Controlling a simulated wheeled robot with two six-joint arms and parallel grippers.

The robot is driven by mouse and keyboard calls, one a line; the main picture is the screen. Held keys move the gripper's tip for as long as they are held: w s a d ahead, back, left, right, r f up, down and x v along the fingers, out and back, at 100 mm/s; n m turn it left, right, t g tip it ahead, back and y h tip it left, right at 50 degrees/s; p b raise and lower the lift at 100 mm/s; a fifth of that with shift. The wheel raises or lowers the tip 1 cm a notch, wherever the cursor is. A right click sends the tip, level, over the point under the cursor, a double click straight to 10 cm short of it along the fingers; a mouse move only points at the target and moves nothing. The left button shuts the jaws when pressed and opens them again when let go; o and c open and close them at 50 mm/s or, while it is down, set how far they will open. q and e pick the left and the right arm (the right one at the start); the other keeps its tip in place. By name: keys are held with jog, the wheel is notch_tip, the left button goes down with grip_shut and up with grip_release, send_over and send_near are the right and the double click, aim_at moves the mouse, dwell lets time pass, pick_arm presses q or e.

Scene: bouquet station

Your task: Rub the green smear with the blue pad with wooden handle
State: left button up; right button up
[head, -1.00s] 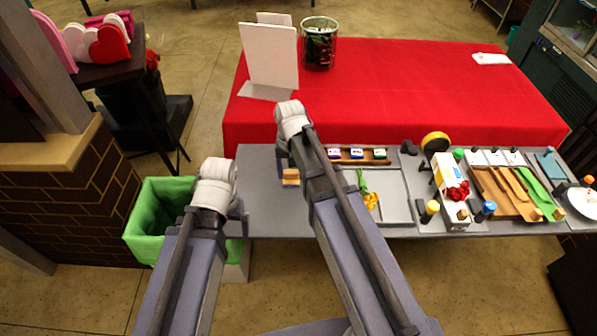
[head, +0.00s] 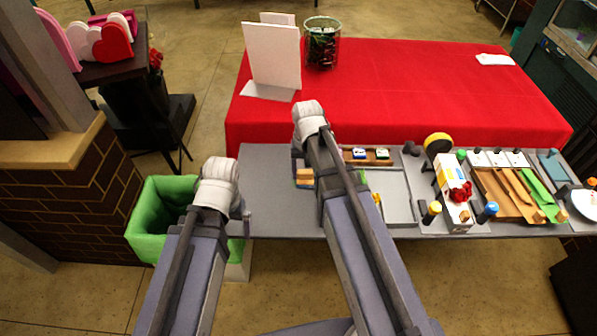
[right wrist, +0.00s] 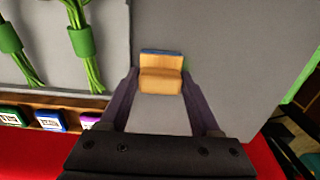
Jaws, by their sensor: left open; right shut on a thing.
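The blue pad with its wooden handle (head: 304,174) is at the left part of the grey table, beside my right arm. In the right wrist view the tan handle (right wrist: 160,84) is between the fingers of my right gripper (right wrist: 161,76), which is shut on it. A thin blue edge of the pad shows beyond the handle. I cannot tell whether the pad touches the table. I cannot make out the green smear in either view; the pad or my right arm may hide it. My left gripper (head: 245,217) is open and empty near the table's left end.
A green bin (head: 150,225) stands left of the table. A shallow rack with small labelled boxes (head: 366,155) and a grey tray (head: 398,195) lie right of my right arm. The grey table (head: 265,190) is clear left of the pad. A red-covered table (head: 420,90) stands behind.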

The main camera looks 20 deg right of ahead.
jog(key=shift+r, duration=0.1)
notch_tip(320, 180, up, 6)
jog(key=p, duration=0.6)
dwell(0.4)
notch_tip(320, 180, up, 3)
jog(key=p, duration=0.3)
dwell(0.5)
